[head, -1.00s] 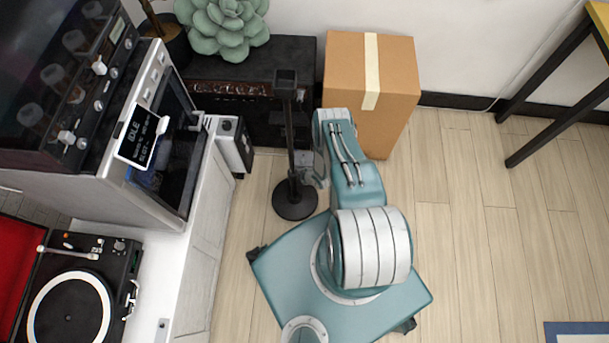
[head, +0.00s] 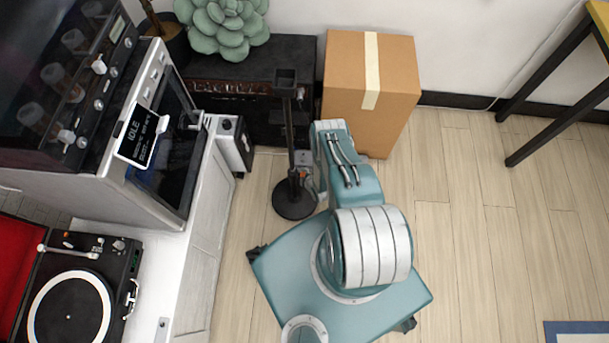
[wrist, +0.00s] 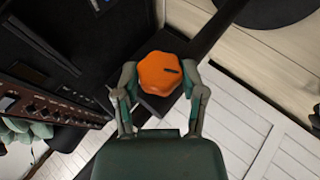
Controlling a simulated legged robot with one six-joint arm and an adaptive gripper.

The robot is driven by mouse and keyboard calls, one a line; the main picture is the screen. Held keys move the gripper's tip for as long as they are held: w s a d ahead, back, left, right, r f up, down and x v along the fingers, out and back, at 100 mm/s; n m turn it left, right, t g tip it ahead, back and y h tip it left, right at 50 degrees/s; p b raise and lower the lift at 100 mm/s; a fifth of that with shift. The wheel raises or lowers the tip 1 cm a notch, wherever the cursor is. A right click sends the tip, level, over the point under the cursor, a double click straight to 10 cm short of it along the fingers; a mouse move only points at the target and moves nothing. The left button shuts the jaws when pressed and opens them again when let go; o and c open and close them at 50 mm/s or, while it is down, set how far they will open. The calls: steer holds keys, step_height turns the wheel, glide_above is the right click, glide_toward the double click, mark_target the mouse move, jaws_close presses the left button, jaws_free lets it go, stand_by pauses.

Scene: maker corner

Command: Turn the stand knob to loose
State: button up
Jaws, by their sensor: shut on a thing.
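The stand (head: 291,140) is a thin black upright pole on a round black base, with a small square top. Its orange knob (head: 302,173) sits low on the pole and is partly hidden by my arm in the head view. In the wrist view the orange knob (wrist: 158,76) is faceted, with a short dark mark on its face pointing to the right. My gripper (wrist: 159,80) is shut on the knob, one finger on each side. Any loose or tight labels cannot be made out.
A cardboard box (head: 345,75) and a black amplifier-like cabinet (head: 225,105) stand behind the stand. A white counter (head: 205,215) with a turntable (head: 68,308) is at left. A yellow-topped table (head: 598,20) is far right. Wooden floor (head: 480,220) is clear at right.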

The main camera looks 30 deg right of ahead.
steer(key=shift+a, duration=0.1)
steer(key=o, duration=1.2)
steer(key=shift+c, duration=0.2)
steer(key=v, duration=1.2)
steer(key=shift+f, duration=0.1)
